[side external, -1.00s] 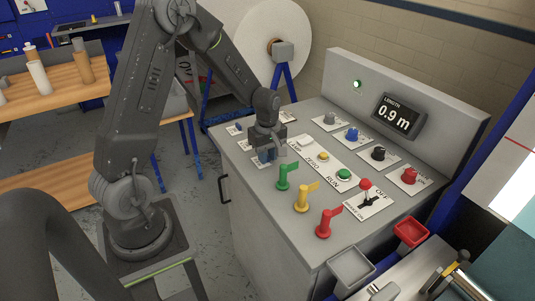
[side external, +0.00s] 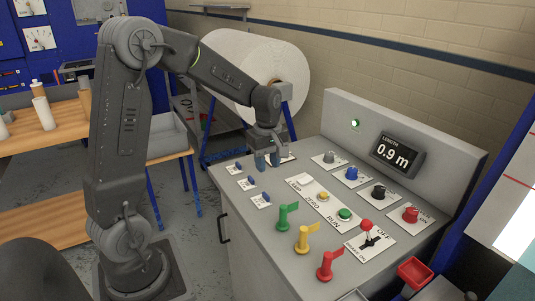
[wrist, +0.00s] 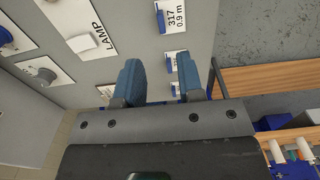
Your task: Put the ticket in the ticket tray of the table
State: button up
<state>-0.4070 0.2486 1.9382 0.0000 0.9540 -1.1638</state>
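A white ticket printed "317 0.9 m" (wrist: 178,14) lies flat on the grey control table near the top of the wrist view, with a small blue part at its left edge. The ticket lies beyond the fingertips in the wrist view. A red tray (side external: 416,273) and a cut-off grey tray (side external: 353,296) are at the front right; I cannot tell which is the ticket tray.
Several small plates with blue parts (side external: 246,183) lie along the table's left side. Green (side external: 283,216), yellow (side external: 303,239) and red (side external: 325,264) flag handles stand along the front. Knobs, a lever (side external: 366,228) and a display (side external: 398,153) occupy the right side.

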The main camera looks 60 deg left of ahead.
jog(key=s+d+r+m+t, duration=0.2)
jog(key=s+d+r+m, duration=0.45)
jog(key=d+r, duration=0.2)
jog(key=s+d+r+m+t, duration=0.2)
jog(key=s+d+m, duration=0.4)
jog(key=s+m, duration=0.3)
jog(key=shift+s+d+m+t, duration=0.4)
jog(key=shift+m+t, duration=0.3)
jog(key=shift+m, duration=0.15)
jog(key=shift+o, duration=0.5)
jog(key=shift+s+d+f+m, duration=0.1)
jog(key=shift+s+d+m, duration=0.05)
jog(key=shift+s+m, duration=0.2)
jog(key=shift+w, duration=0.15)
